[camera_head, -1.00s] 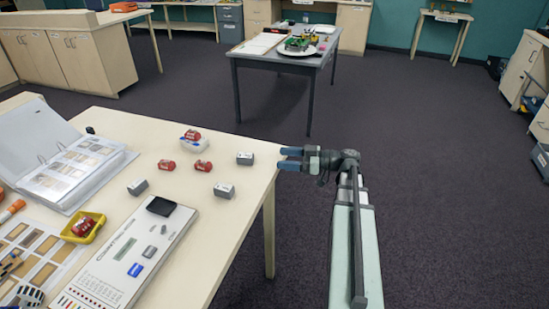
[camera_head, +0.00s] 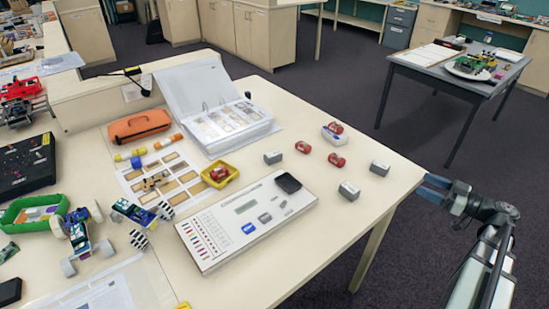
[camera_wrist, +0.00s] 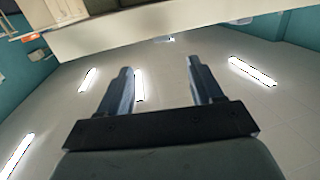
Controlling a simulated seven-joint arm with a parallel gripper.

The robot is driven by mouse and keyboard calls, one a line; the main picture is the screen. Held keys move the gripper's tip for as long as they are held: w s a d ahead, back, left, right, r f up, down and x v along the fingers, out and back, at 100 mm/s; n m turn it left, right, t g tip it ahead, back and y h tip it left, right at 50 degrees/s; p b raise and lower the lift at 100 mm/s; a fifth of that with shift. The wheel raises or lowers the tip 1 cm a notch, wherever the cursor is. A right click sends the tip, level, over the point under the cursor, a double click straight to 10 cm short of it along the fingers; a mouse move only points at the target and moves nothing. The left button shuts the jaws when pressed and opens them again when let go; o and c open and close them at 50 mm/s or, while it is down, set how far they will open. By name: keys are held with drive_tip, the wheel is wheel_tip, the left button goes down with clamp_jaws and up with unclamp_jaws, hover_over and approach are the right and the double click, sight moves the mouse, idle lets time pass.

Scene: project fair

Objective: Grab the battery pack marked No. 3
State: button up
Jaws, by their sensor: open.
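Several small red packs lie on the pale table (camera_head: 290,277): one (camera_head: 303,147), one to its right (camera_head: 336,160), one (camera_head: 335,127) on a white and blue piece, and one (camera_head: 218,174) in a yellow tray (camera_head: 232,181). Grey boxes (camera_head: 272,157), (camera_head: 380,168) and (camera_head: 349,190) stand near them. No number is legible on any of them, so I cannot tell which is No. 3. My gripper (camera_head: 434,187) is open and empty, at the table's right corner. The wrist view shows its two fingers apart (camera_wrist: 160,70) with nothing between them.
A white instrument box (camera_head: 245,232) lies in front of the packs. An open binder (camera_head: 215,115), an orange case (camera_head: 139,125) and a green tray (camera_head: 32,212) are to the left. A grey table (camera_head: 440,78) stands behind, across open floor. The pale table's edge (camera_wrist: 150,30) crosses the wrist view's top.

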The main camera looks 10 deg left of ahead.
drive_tip(key=shift+o, duration=0.3)
drive_tip(key=o, duration=0.4)
wheel_tip(320, 180, up, 19)
drive_tip(key=m+g+h, duration=0.3)
drive_tip(key=g+h, duration=0.3)
drive_tip(key=h, duration=0.6)
hover_over(273, 153)
drive_tip(key=s+d, duration=0.3)
drive_tip(key=s, duration=0.2)
wheel_tip(273, 153, down, 6)
drive_tip(key=shift+y, duration=0.3)
drive_tip(key=shift+d+x, duration=0.15)
drive_tip(key=shift+x, duration=3.05)
drive_tip(key=shift+d+x, duration=0.15)
drive_tip(key=shift+x, duration=3)
